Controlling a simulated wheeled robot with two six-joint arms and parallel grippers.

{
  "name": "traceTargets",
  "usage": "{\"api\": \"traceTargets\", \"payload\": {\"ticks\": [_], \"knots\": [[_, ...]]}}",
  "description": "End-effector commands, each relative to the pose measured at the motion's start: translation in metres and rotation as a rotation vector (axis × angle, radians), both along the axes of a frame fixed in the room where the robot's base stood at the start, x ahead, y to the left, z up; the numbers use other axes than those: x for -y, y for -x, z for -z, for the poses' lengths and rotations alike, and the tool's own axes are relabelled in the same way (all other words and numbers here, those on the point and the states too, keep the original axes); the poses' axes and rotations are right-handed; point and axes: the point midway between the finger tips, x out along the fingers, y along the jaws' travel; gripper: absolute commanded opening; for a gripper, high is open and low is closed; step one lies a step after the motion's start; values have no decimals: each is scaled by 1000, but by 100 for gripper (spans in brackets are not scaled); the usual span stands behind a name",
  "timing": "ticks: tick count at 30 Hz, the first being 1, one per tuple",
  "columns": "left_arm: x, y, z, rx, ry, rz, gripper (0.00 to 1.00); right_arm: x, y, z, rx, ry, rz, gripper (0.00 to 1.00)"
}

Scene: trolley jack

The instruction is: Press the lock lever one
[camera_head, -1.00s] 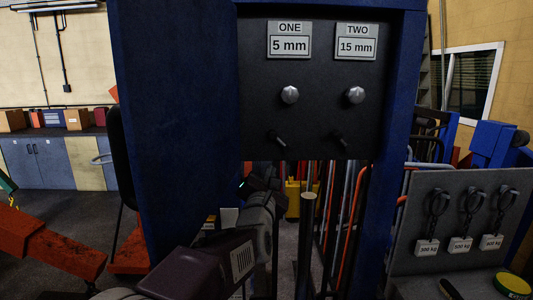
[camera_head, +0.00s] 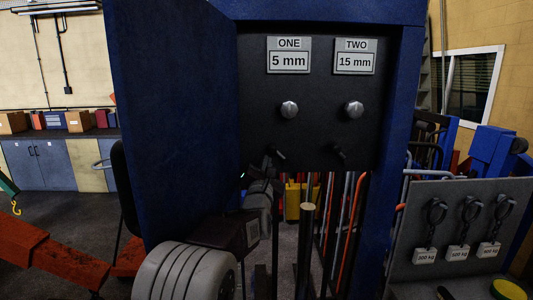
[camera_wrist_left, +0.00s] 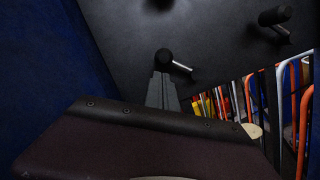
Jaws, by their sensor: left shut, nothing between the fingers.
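The dark panel (camera_head: 315,140) bears a plate marked ONE, 5 mm (camera_head: 289,55) and a plate marked TWO, 15 mm (camera_head: 355,56). Each has a silver knob below it. Lock lever one (camera_head: 278,153) is a small dark lever with a bright stem under knob one. It also shows in the left wrist view (camera_wrist_left: 180,66). Lever two (camera_head: 340,152) sits to its right. My left gripper (camera_head: 267,168) is shut and empty just below lever one. In the left wrist view its fingertips (camera_wrist_left: 161,76) are close under the lever's dark end; I cannot tell whether they touch. My right gripper is not in view.
A blue side wall (camera_head: 185,130) stands close on the left of the panel, and a blue post (camera_head: 400,110) on the right. Below the panel are several upright rods and a yellow object (camera_head: 293,200). A grey board (camera_head: 450,225) with hanging weights stands at the right.

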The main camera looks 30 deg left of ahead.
Motion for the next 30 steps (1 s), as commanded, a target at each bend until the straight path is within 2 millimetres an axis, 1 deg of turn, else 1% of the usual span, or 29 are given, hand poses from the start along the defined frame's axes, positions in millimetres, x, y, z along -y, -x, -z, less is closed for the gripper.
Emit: {"api": "traceTargets", "payload": {"ticks": [1,6,17,30], "knots": [[-3,-5,-4,-1,0,-1,0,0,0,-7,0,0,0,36],[-6,-13,-3,1,-1,0,0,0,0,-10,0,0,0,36],[-6,-14,-3,0,-3,0,0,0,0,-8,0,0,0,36],[-6,-14,-9,-40,-70,0,0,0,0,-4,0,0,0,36]]}}
